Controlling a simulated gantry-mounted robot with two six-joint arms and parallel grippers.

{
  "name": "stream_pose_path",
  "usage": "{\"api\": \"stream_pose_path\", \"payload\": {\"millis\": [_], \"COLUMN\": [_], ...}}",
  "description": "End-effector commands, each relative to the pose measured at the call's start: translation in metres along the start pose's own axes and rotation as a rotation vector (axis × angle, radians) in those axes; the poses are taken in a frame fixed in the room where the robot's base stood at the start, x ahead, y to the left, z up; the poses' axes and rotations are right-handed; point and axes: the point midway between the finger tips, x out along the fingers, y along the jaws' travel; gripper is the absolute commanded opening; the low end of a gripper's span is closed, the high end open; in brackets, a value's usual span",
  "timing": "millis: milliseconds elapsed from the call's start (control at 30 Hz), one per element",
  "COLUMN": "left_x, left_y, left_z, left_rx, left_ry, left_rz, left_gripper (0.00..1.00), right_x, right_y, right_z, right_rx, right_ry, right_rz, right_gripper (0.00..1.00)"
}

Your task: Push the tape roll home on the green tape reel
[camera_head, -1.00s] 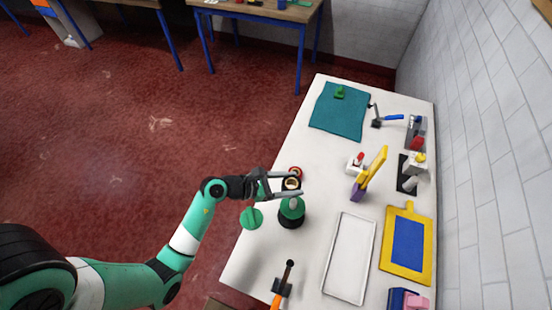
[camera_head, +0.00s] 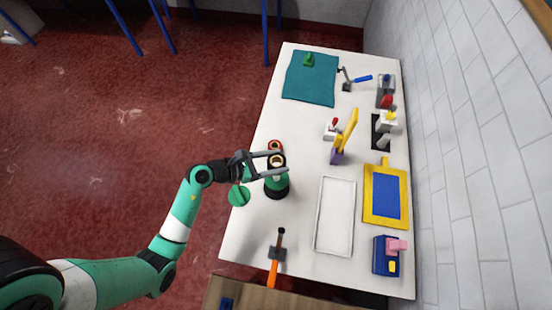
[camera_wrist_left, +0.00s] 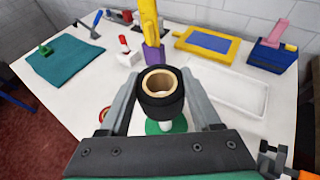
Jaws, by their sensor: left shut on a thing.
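The tape roll (camera_head: 277,161) is a black ring with a tan core. My left gripper (camera_head: 284,165) is shut on it, with one finger on each side. The roll also shows between the fingers in the left wrist view (camera_wrist_left: 160,90). The green tape reel (camera_head: 277,184), with a dark base, stands just below the roll in the head view. In the left wrist view a green part (camera_wrist_left: 153,128) and a pale post show under the roll, which hides the rest. Whether the roll is around the post I cannot tell. My right gripper is not in view.
A green disc (camera_head: 239,195) is at the table's left edge and a red ring (camera_head: 275,146) lies behind the roll. A hammer-like tool (camera_head: 277,259) is at the front. A white tray (camera_head: 320,218) and a yellow-blue board (camera_head: 369,217) are to the right.

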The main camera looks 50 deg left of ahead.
Motion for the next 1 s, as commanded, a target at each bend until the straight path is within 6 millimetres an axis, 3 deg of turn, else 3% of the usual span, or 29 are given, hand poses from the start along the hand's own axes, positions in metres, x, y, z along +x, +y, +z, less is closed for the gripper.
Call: {"api": "stream_pose_path", "payload": {"millis": [100, 300, 1000], "left_x": [0.007, 0.014, 0.014], "left_y": [0.000, 0.000, 0.000], "left_z": [-0.018, -0.033, -0.034], "left_rx": [0.000, 0.000, 0.000], "left_ry": [0.000, 0.000, 0.000], "left_rz": [0.000, 0.000, 0.000], "left_gripper": [0.10, 0.10, 0.10], "right_x": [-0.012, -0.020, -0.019], "right_y": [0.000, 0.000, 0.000], "right_z": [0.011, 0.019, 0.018], "right_rx": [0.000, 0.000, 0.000], "right_ry": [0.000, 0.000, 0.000], "right_rz": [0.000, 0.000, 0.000], "right_gripper": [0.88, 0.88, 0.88]}}
